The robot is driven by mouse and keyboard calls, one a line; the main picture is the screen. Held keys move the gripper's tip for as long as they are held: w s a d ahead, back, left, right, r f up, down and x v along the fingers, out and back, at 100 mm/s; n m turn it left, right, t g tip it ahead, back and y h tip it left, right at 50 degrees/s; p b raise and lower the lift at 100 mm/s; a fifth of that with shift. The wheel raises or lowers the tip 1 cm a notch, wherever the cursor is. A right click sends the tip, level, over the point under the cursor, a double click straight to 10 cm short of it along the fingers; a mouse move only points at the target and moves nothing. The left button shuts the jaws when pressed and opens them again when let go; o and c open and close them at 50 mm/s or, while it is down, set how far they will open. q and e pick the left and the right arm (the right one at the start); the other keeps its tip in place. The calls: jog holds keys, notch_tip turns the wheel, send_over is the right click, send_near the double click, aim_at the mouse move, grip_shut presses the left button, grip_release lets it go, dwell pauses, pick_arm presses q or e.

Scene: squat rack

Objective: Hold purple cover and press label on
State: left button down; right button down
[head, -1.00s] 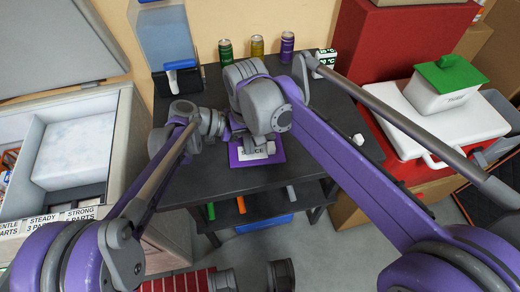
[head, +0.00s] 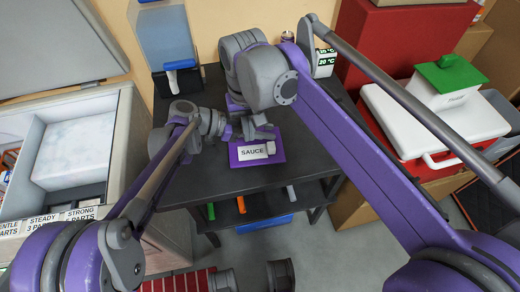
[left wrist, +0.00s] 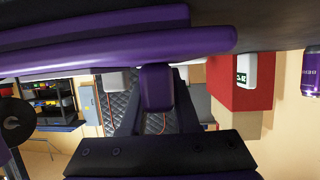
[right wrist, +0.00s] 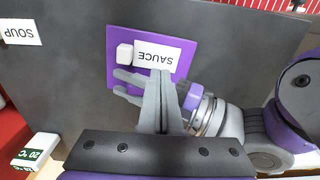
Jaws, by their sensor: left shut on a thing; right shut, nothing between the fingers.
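The purple cover (head: 236,156) is at the front of the dark table, with a white SAUCE label (head: 252,152) on its face. Both show in the right wrist view: cover (right wrist: 187,48), label (right wrist: 154,55). A small white block (right wrist: 124,54) sits on the cover beside the label. My left gripper (left wrist: 157,85) is shut on a purple part of the cover, which spans the top of the left wrist view. My right gripper (right wrist: 161,75) is shut and empty beside the label's edge; contact cannot be told. In the head view it is just behind the label (head: 262,131).
A white SOUP label (right wrist: 20,32) lies on the table (right wrist: 60,90), away from the cover. A white 20 °C display (head: 325,62) stands at the back right. A blue-fronted dispenser (head: 160,35) is at the back left.

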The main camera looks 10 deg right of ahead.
pick_arm(q)
jog(key=c, duration=0.6)
grip_release()
jog(key=shift+v, duration=3.5)
